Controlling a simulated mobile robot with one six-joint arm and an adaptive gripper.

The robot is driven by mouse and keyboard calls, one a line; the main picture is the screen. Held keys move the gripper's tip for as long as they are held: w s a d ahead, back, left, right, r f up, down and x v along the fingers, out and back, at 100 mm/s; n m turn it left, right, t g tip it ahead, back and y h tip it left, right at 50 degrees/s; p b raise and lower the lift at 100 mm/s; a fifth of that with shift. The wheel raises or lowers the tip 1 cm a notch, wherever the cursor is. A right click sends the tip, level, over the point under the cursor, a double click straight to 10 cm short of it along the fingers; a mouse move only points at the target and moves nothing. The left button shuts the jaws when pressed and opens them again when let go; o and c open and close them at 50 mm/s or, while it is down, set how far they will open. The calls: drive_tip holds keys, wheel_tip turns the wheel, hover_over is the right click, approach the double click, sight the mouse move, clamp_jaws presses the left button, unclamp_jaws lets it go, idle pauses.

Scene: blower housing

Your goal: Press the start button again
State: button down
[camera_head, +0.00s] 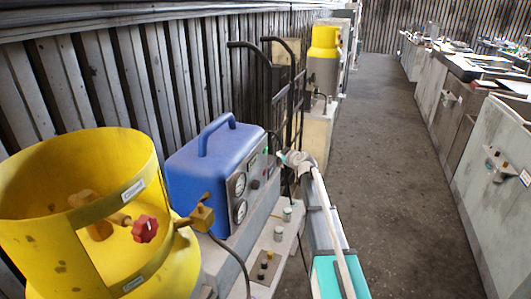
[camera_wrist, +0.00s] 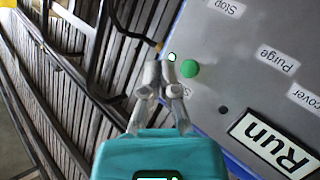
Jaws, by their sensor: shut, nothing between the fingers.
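The blue machine (camera_head: 210,165) stands on a bench at the left, with its control panel facing right. In the wrist view its grey panel (camera_wrist: 235,75) appears upside down. A round green button (camera_wrist: 190,69), apparently the start button, sits just right of my gripper's fingertips (camera_wrist: 160,70). A small lit green light (camera_wrist: 171,57) shows at the fingertips. The fingers are shut and empty. I cannot tell whether they touch the panel. The label by the button is mostly hidden behind a finger. In the head view my gripper (camera_head: 295,158) is close to the panel's right end.
"Stop", "Purge" and a partly cut-off "cover" label are on the panel, with a large "Run" sign (camera_wrist: 275,145). A yellow cylinder (camera_head: 90,215) stands at the near left. A black hand truck (camera_head: 285,85) is behind the machine. The floor aisle (camera_head: 385,150) is clear.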

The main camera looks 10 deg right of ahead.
drive_tip(key=shift+s+d, duration=0.5)
drive_tip(key=shift+d, duration=0.4)
drive_tip(key=s+a+f+m+g, duration=0.1)
drive_tip(key=s+a+f+g, duration=0.35)
drive_tip(key=s, duration=0.55)
drive_tip(key=s+a+f+m+g, duration=0.1)
drive_tip(key=s+a+f+g, duration=0.3)
drive_tip(key=s, duration=0.6)
drive_tip(key=s+f+m+g+h, duration=0.2)
drive_tip(key=s+m, duration=0.1)
drive_tip(key=s, duration=0.7)
drive_tip(key=s+f+m+g+h, duration=0.2)
drive_tip(key=s+m+g, duration=0.1)
drive_tip(key=s, duration=0.8)
drive_tip(key=shift+s+d+f+m, duration=0.25)
drive_tip(key=shift+s+d+m, duration=0.05)
drive_tip(key=shift+d+m, duration=0.15)
